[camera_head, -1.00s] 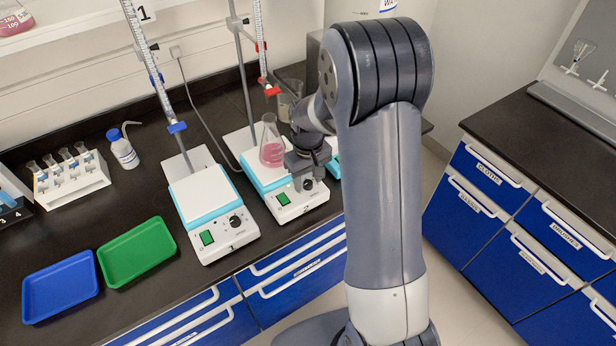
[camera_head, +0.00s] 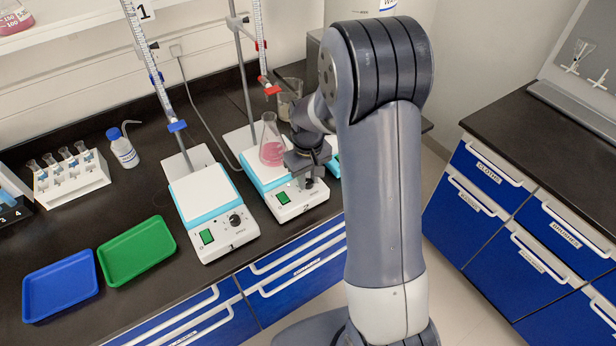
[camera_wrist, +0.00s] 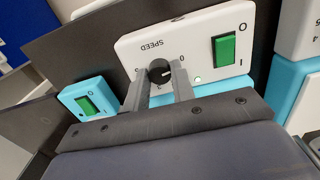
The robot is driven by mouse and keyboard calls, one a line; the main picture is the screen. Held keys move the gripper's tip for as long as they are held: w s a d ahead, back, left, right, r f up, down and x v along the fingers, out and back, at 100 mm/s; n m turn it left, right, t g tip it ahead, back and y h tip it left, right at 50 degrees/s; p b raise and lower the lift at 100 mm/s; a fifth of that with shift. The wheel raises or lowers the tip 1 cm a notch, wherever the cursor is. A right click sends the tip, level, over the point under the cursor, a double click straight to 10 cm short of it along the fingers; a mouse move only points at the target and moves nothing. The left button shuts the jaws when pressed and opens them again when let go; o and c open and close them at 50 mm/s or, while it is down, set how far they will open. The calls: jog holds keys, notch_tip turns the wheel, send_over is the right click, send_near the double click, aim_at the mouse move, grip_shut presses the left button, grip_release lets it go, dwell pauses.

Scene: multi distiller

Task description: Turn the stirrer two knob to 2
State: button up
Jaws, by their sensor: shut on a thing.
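Stirrer two (camera_head: 300,208) is the white and light blue hotplate right of stirrer one, with a green switch on its front. Its dark round knob (camera_wrist: 160,71) shows in the wrist view beside the SPEED label and scale marks. A pale mark shows on the knob, but I cannot read its exact setting. My gripper (camera_wrist: 160,84) has one finger on each side of the knob and is shut on it. In the head view my gripper (camera_head: 307,172) is at the stirrer's front right and largely covers the knob.
A flask of pink liquid (camera_head: 271,152) stands on stirrer two, close to my wrist, under a clamped burette. Stirrer one (camera_head: 225,238) is to the left. Green (camera_head: 138,252) and blue (camera_head: 60,287) trays lie further left. A glass beaker (camera_head: 286,104) stands behind the arm.

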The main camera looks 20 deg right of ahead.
jog(key=shift+m, duration=0.3)
jog(key=m+b, duration=0.1)
jog(key=m, duration=0.1)
jog(key=shift+m, duration=0.4)
jog(key=m+b, duration=0.1)
jog(key=m, duration=0.3)
jog(key=shift+m, duration=0.3)
jog(key=m+b, duration=0.1)
jog(key=m, duration=0.3)
jog(key=shift+m+b, duration=0.3)
jog(key=shift+m, duration=1.5)
jog(key=o, duration=1)
